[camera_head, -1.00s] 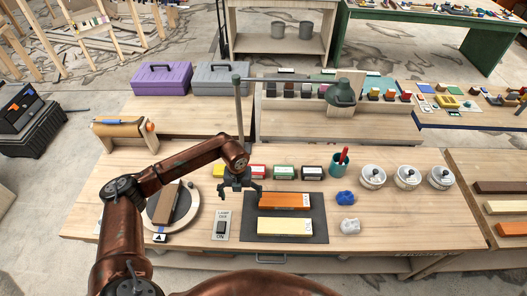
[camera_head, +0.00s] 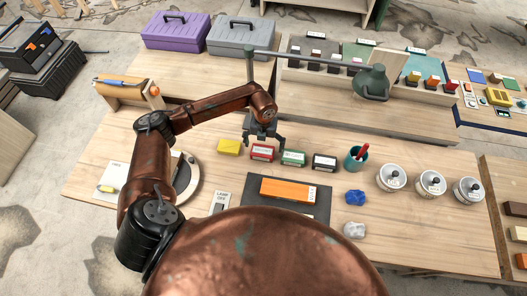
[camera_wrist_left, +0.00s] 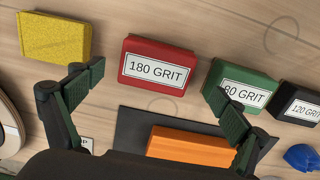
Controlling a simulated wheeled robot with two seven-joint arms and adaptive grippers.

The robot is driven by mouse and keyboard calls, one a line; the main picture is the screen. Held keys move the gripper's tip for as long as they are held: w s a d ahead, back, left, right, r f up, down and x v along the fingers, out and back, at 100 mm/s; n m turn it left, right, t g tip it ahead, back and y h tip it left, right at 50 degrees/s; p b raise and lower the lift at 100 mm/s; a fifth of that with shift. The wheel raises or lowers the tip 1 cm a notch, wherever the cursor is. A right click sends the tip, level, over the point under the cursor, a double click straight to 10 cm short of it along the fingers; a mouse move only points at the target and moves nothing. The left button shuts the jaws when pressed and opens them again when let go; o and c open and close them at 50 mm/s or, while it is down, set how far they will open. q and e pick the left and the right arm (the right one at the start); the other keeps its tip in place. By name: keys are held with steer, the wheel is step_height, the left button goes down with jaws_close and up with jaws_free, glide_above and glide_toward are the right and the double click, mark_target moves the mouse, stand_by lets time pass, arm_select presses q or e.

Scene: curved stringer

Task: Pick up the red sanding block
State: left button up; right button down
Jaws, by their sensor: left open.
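The red sanding block (camera_head: 262,153) lies on the wooden bench between a yellow block (camera_head: 228,147) and a green one (camera_head: 293,158). In the left wrist view it is the red block (camera_wrist_left: 158,65) with a white "180 GRIT" label. My left gripper (camera_head: 264,142) is open and empty, above and just behind the red block in the head view. In the left wrist view its fingers (camera_wrist_left: 152,88) are spread, with the red block between and beyond the tips. The right fingertip overlaps the green block in the picture. My right gripper is not in view.
A black "120 GRIT" block (camera_head: 324,162) sits right of the green one. An orange block (camera_head: 288,189) lies on a dark mat (camera_head: 318,207) in front. A teal cup (camera_head: 356,158), lidded jars (camera_head: 391,177) and a lamp (camera_head: 372,82) stand nearby.

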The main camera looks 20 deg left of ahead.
mark_target(262, 151)
arm_select(q)
steer(key=f, duration=0.4)
steer(key=shift+s+a+f, duration=0.1)
steer(key=shift+a+f, duration=0.15)
steer(key=shift+f, duration=0.05)
steer(key=shift+c, duration=0.4)
steer(key=c, duration=1.3)
